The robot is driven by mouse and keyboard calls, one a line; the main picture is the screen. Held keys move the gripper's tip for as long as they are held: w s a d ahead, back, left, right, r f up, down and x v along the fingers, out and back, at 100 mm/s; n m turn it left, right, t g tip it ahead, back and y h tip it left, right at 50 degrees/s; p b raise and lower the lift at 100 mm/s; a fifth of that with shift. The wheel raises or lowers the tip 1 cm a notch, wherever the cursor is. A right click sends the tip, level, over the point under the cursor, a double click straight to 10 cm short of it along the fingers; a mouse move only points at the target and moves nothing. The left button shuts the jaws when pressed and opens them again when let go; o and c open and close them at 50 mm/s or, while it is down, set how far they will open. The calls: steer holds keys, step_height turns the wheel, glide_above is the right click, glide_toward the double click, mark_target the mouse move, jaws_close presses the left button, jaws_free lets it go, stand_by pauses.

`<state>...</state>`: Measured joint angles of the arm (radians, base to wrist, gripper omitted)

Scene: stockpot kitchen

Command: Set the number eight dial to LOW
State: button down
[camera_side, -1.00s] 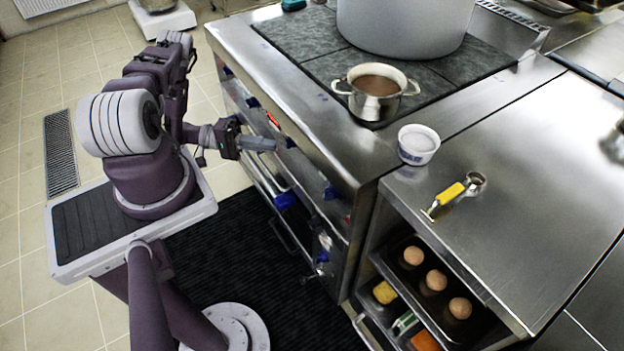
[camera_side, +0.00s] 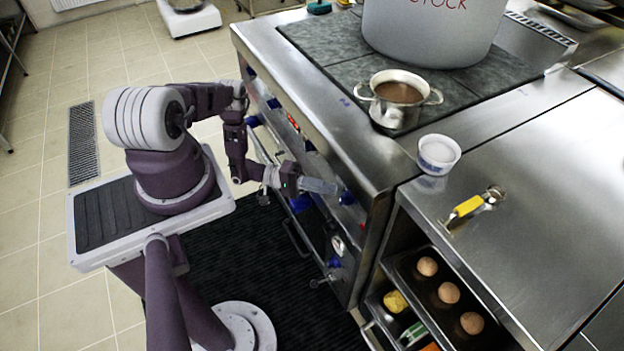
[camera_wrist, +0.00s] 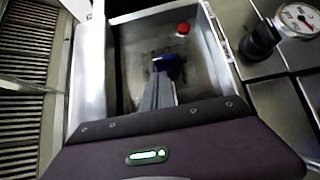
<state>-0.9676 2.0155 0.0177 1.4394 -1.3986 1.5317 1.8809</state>
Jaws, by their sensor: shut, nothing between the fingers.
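A blue dial (camera_side: 347,198) sits on the stove's steel front panel, near its right end. It shows in the wrist view as a small blue knob (camera_wrist: 165,62) just beyond my fingertips. No number or LOW mark is legible, so I cannot tell which dial is number eight or how this one is set. My gripper (camera_side: 334,188) is shut and empty, its fingers pointing at this dial. In the wrist view the gripper (camera_wrist: 160,88) partly covers the knob. I cannot tell whether the tips touch it.
Other blue knobs line the front, one at the upper left (camera_side: 274,103). A gauge (camera_side: 338,245) sits lower down. A red button (camera_wrist: 183,28) is near the knob. Above are a small pot (camera_side: 393,118), a stockpot (camera_side: 430,35), a white bowl (camera_side: 438,155) and a yellow-handled tool (camera_side: 468,207).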

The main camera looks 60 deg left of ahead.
steer(key=shift+d, duration=0.8)
steer(key=shift+r+m+g+y, duration=0.15)
steer(key=shift+m+g+y, duration=0.25)
steer(key=shift+m, duration=0.1)
steer(key=shift+m+y, duration=0.3)
steer(key=shift+y, duration=0.1)
steer(key=shift+r, duration=0.1)
steer(key=shift+d+m+g, duration=0.1)
steer(key=shift+m+g, duration=0.2)
steer(key=shift+g, duration=0.1)
